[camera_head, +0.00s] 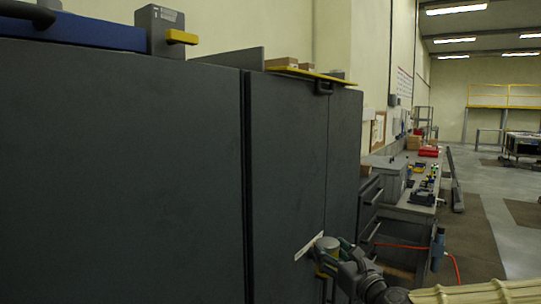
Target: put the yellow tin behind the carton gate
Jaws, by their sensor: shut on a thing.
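My gripper (329,258) is low in the picture, right of centre, in front of the dark cabinet doors. It is shut on the yellow tin (326,265), a small round can with a pale grey top. The fingers hide part of the tin. A thin white strip (308,246) shows just left of the tin; I cannot tell what it belongs to. Two small brown cartons (283,62) (306,67) stand on top of the cabinet near a yellow board. I cannot tell whether they form the carton gate.
Tall dark cabinets (120,170) fill the left and middle. A grey block with a yellow handle (181,37) and a blue item (75,29) sit on top. A cluttered workbench (408,212) stands behind at right. Open floor (490,215) lies at far right.

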